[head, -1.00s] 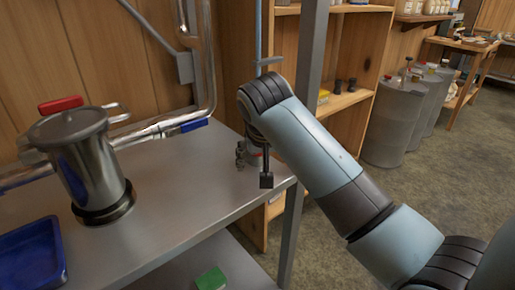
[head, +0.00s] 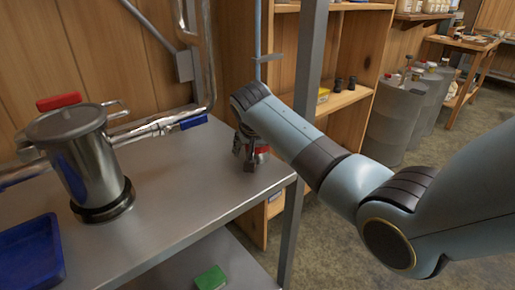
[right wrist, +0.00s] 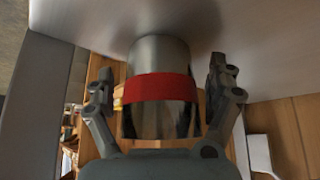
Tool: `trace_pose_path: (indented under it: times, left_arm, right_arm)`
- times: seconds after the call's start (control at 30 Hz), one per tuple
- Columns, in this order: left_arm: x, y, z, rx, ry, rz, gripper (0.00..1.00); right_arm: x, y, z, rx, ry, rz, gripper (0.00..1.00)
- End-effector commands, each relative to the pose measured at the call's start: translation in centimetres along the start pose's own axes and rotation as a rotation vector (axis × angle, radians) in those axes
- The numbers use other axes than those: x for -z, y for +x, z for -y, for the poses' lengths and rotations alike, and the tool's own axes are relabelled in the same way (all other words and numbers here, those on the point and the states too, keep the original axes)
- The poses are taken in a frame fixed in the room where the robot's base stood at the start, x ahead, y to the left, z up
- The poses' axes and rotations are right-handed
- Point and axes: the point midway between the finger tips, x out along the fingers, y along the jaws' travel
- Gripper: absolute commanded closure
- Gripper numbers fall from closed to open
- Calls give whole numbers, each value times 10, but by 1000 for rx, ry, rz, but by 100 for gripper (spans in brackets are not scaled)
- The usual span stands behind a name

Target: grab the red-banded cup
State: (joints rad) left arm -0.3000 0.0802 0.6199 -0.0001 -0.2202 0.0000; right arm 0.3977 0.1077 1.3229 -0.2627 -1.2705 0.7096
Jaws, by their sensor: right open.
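The red-banded cup (right wrist: 160,88) is a shiny steel cylinder with a wide red band around its middle. In the right wrist view it stands on the steel table between the two spread fingers of my right gripper (right wrist: 161,72), with a gap on each side. In the head view the cup (head: 262,150) is near the table's right corner, partly hidden by my right gripper (head: 246,150). My right gripper is open and reaches around the cup without closing on it. My left gripper is not in view.
A lidded steel pot (head: 85,160) with a red handle stands on the table's left part. A blue tray (head: 30,255) lies at the front left. A steel pipe with a blue handle (head: 193,122) runs behind. A grey post (head: 310,90) rises beside the cup. The table's middle is clear.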

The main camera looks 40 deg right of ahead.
Motion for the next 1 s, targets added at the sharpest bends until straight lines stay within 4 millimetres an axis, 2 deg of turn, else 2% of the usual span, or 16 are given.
trace_pose_path:
  times: [0.27,0.7,0.83,0.87,1.0]
  left_arm:
    - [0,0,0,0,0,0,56]
    - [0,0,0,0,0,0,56]
    - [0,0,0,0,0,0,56]
    - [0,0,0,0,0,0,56]
    - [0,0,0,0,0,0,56]
  right_arm:
    - [0,4,0,1,1,-1,11]
    - [0,4,0,0,0,0,69]
    - [0,4,0,0,0,0,70]
    - [0,4,0,1,0,-1,75]
    - [0,4,0,1,0,-1,75]
